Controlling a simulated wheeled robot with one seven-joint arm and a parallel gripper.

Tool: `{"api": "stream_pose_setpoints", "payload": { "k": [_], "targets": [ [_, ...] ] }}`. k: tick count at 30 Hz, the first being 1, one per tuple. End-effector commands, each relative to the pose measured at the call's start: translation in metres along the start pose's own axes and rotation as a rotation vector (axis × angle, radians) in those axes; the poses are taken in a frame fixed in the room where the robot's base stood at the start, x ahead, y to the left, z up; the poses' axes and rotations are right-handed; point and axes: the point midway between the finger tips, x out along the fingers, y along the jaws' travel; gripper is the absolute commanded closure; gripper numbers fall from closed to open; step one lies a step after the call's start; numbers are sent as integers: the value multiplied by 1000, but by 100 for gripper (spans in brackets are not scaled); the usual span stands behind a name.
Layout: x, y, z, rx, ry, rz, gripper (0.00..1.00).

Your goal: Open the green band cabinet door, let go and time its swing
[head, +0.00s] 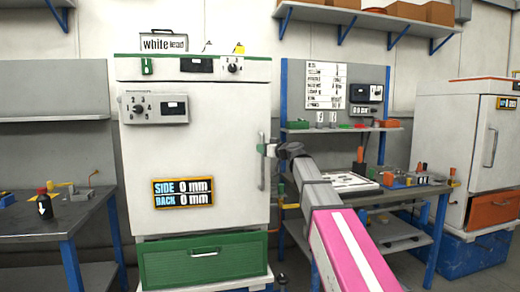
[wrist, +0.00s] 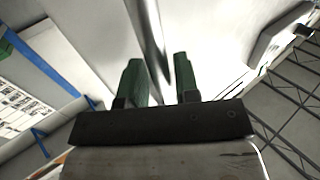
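The green band cabinet (head: 127,68) is white, with a green strip along its top and a green drawer (head: 205,258) below. Its white door (head: 225,120) looks shut. A vertical silver handle (head: 262,172) is on the door's right side. My gripper (head: 268,150) is at the handle's upper part, reaching in from the right. In the wrist view, the two green fingers (wrist: 158,82) stand apart with the silver handle bar (wrist: 150,35) running between them. Narrow gaps seem to show beside the bar. The fingers' contact with it is not clear.
A door display (head: 183,192) reads SIDE 0 mm, BACK 0 mm. A grey control box (head: 154,108) is on the door's upper left. A workbench (head: 75,215) with a dark bottle (head: 44,205) stands left. Another bench (head: 400,192) and an orange-banded cabinet (head: 450,130) stand right.

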Motion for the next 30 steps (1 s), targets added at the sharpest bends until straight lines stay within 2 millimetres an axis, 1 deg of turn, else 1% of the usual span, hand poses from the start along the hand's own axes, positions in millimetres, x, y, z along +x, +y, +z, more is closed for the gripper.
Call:
{"api": "stream_pose_setpoints", "payload": {
  "k": [1,6,16,17,18,19,20,26,30],
  "targets": [
    [8,1,0,0,0,-1,71],
    [21,0,0,0,0,-1,71],
    [23,0,0,0,0,0,71],
    [23,0,0,0,0,0,74],
    [23,0,0,0,0,0,87],
    [23,0,0,0,0,0,97],
    [23,0,0,0,0,0,100],
    [22,-2,0,0,0,2,100],
    [15,-12,0,0,1,14,100]
  ]
}}
